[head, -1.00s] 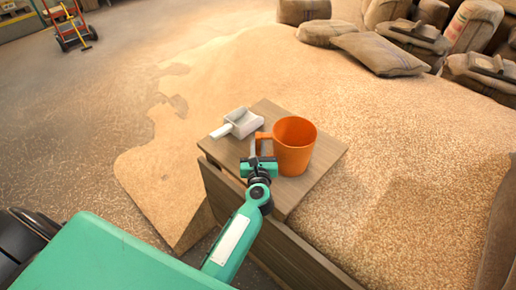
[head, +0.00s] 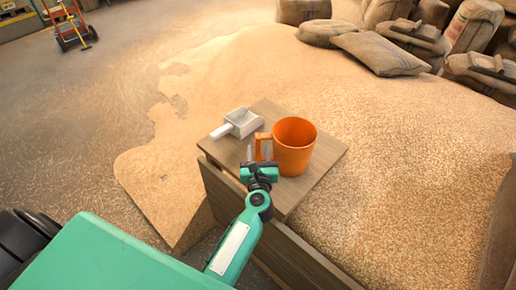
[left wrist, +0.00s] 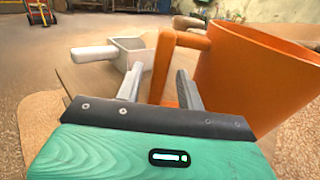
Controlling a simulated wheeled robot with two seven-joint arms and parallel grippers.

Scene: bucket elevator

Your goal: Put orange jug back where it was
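The orange jug (head: 294,148) stands upright on the wooden top (head: 318,180) of a box-like stand, its handle (head: 263,148) turned left. My left gripper (head: 262,154) is at the handle side of the jug, low over the near edge of the wooden top. In the left wrist view, the two grey fingers (left wrist: 160,88) are apart, with the lower part of the orange handle (left wrist: 165,65) between them. A gap shows beside the left finger; the right finger is close to the handle. The jug (left wrist: 255,75) fills the right side there. My right gripper is not in view.
A white scoop (head: 240,122) lies on the wooden top, left of and behind the jug. A grain heap (head: 400,150) surrounds the stand. Sacks (head: 380,53) lie at the back right. A red hand truck (head: 70,28) stands far left, beyond open floor.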

